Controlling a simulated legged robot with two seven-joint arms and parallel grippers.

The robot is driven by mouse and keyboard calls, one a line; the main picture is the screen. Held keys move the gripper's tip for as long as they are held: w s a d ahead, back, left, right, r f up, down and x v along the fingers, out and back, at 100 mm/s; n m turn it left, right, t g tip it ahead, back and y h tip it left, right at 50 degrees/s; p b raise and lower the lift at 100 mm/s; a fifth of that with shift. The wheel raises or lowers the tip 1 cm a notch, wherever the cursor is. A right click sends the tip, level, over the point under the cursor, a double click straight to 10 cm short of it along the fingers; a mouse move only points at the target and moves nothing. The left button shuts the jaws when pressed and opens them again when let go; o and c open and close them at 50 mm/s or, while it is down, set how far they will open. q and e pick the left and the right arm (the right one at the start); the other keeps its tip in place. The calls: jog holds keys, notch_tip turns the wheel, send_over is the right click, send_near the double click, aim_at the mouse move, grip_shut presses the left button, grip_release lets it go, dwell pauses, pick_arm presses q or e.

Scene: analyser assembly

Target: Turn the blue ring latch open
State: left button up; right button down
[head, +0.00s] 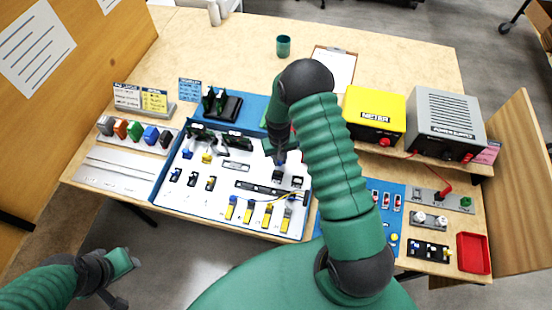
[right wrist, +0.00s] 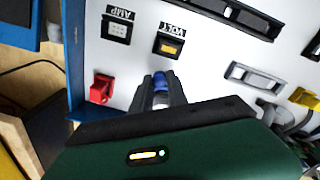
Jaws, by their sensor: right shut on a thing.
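The blue ring latch (right wrist: 160,80) shows in the right wrist view on the white panel (right wrist: 215,55), between the two dark fingers of my right gripper (right wrist: 161,92). The fingers are closed on it, and they hide its sides. How far it is turned cannot be told. In the head view my right gripper (head: 279,157) points down at the upper right part of the white panel, and the latch is hidden there. My left gripper (head: 118,268) is at the lower left, off the table's front edge and away from the panel. Its jaw gap is unclear.
In the right wrist view a red part (right wrist: 101,88) and the AMP (right wrist: 116,30) and VOLT (right wrist: 169,46) modules are near the latch. In the head view the yellow meter (head: 373,116) and grey power supply (head: 443,124) stand to the right. The back of the table is mostly clear.

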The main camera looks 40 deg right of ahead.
jog(key=shift+s+d+n, duration=0.3)
jog(key=shift+d+n, duration=0.1)
jog(key=shift+n, duration=0.5)
jog(key=c, duration=1.3)
grip_release()
jog(key=shift+r, duration=0.25)
notch_tip(320, 180, up, 16)
jog(key=b, duration=0.1)
jog(key=shift+a+r, duration=0.15)
